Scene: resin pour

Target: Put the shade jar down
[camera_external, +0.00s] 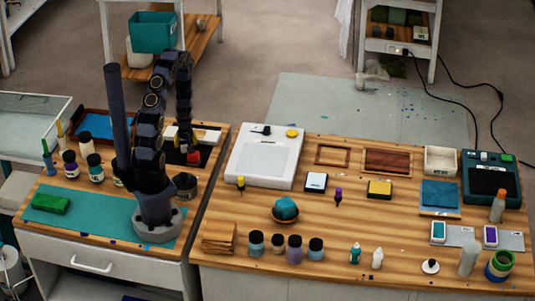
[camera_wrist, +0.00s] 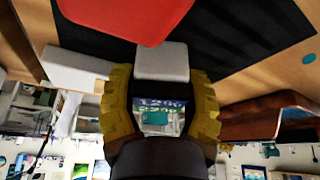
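My gripper (camera_wrist: 161,72) has its two yellow fingers on either side of a jar with a pale, blocky end (camera_wrist: 162,62), which I take as the shade jar. A dark band and a printed label show between the fingers. In the external view my gripper (camera_external: 184,147) is low over the back of the left bench, by a black mat (camera_wrist: 245,30) with a red piece (camera_wrist: 125,18) on it. The held jar is too small to make out there. Whether its lower end touches anything is hidden.
A dark round tin (camera_external: 185,185) is close in front of the gripper. A teal mat with a green block (camera_external: 51,204) lies at the front left. The right bench holds several jars (camera_external: 294,250) and a white panel (camera_external: 265,155).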

